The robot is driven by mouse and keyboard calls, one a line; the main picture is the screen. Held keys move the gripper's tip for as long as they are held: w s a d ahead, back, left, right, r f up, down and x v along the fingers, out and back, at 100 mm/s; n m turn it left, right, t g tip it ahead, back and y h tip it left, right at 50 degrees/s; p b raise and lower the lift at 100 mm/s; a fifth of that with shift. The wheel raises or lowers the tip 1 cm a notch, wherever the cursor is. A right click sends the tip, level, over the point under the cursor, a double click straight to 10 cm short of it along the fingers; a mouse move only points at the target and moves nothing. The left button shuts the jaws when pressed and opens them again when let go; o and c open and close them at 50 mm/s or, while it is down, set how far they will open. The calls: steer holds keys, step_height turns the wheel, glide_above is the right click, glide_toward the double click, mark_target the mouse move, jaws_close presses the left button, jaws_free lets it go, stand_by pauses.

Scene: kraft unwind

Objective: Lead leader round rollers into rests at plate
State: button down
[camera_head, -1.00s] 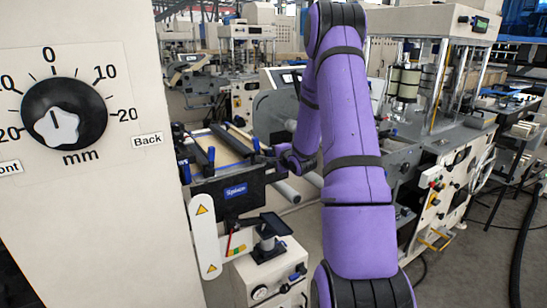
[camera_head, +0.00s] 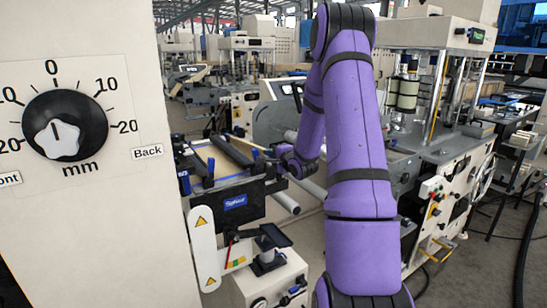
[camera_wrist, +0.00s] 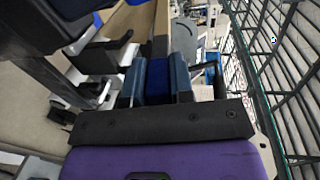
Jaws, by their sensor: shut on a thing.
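The kraft leader (camera_head: 231,151) is a tan strip at the top of the splice unit in the head view. It also shows as a tan band (camera_wrist: 161,30) in the wrist view, running down to my gripper (camera_wrist: 157,82). My gripper is shut on a blue piece at the leader's end, between two dark blue fingers. In the head view my gripper (camera_head: 268,160) is small and partly hidden at the unit's right end. A pale roller (camera_head: 285,201) juts out below it. The dark plate (camera_head: 236,203) with a blue label faces me. Blue-tipped parts, perhaps the rests, stand at its left end (camera_head: 184,183).
A cream panel (camera_head: 90,220) with a dial fills the left. A small platform on a cream box (camera_head: 268,262) stands in front of the plate. Wire mesh (camera_wrist: 290,70) is at right in the wrist view.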

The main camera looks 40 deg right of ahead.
steer(key=shift+s+d+r, duration=0.15)
steer(key=shift+d+r, duration=0.25)
steer(key=shift+d, duration=0.35)
steer(key=shift+s+d+r, duration=0.2)
steer(key=shift+d+r, duration=0.2)
steer(key=shift+d, duration=0.4)
steer(key=shift+s+d+r, duration=0.15)
steer(key=shift+d+r, duration=0.25)
steer(key=shift+d, duration=0.35)
steer(key=shift+f, duration=0.1)
steer(key=shift+s+f+m+t+h, duration=0.1)
steer(key=shift+f+m+t+h, duration=0.4)
steer(key=shift+f+t+h, duration=0.3)
steer(key=shift+f, duration=0.1)
